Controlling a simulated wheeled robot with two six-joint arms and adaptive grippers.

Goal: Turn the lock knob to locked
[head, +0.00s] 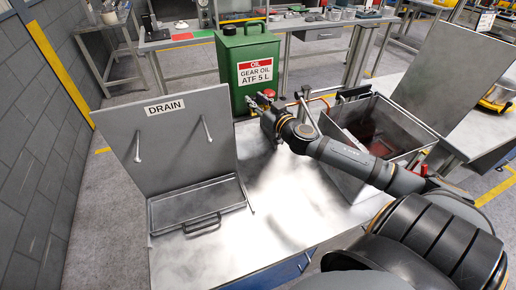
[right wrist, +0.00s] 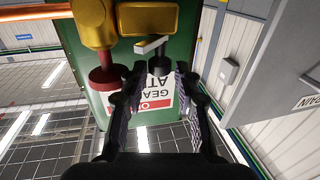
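A green gear-oil can (head: 248,62) stands at the back of the bench. In the right wrist view the can (right wrist: 180,65) appears upside down. A yellow block (right wrist: 148,18) on it carries a small black knob (right wrist: 159,64) with a pale lever (right wrist: 151,45), which looks like the lock knob. My right gripper (head: 262,107) is at the can's lower front. In the right wrist view its fingers (right wrist: 161,76) are open, with the knob ahead between the tips and gaps on both sides. Contact cannot be told. My left gripper is out of view.
A yellow fitting with a red knob (right wrist: 108,78) sits beside the black knob, close to one finger. A drain panel (head: 170,130) and shallow tray (head: 195,203) are at left. An open metal bin (head: 405,125) is at right. The bench middle (head: 275,200) is clear.

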